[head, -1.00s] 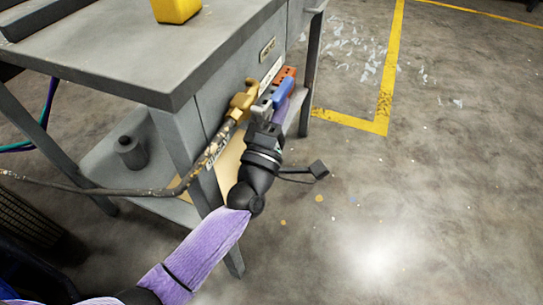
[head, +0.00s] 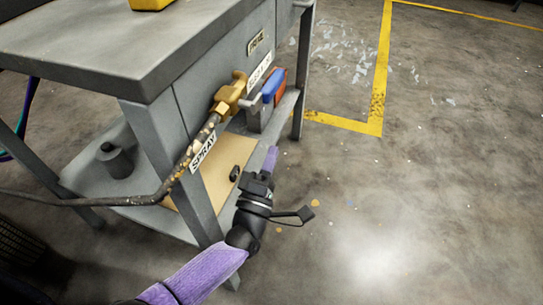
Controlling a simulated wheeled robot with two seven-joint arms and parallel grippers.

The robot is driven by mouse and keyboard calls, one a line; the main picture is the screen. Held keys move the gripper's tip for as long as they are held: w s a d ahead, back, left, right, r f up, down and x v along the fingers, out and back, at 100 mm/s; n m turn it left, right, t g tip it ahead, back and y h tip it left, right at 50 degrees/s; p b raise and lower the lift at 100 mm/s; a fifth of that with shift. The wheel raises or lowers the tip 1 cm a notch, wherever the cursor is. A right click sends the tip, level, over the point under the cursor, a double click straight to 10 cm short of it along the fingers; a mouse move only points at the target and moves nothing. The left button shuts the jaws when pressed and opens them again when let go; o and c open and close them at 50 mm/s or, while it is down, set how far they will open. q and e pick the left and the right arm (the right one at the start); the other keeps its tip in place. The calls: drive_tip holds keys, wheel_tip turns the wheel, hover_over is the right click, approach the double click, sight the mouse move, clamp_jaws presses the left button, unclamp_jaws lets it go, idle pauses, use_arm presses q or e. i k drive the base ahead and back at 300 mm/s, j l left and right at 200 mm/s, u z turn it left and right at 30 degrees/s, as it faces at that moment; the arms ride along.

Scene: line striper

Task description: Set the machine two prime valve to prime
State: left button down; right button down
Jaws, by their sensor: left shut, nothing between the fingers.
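The prime valve (head: 229,98) is a brass fitting on the side of the grey bench, with a short metal stem leading to a blue handle (head: 273,86). The handle points up and to the right, away from the SPRAY label (head: 203,152). A plate (head: 257,42) that seems to read PRIME is above, near the bench top. My left gripper (head: 271,160) is below the handle, shut, empty and apart from the valve. Its purple fingertips point upward. My right gripper is not in view.
The grey bench (head: 90,55) fills the upper left, with a dark hose (head: 100,200) running left from the valve. A red box (head: 278,78) sits behind the handle. A grey cylinder (head: 117,160) stands on the lower shelf. Floor to the right is open, with a yellow line (head: 380,75).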

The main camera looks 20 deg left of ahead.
sight(266, 94)
drive_tip(key=k+l, duration=0.2)
drive_tip(key=k, duration=0.3)
drive_tip(key=k+l, duration=0.15)
drive_tip(key=k, duration=0.3)
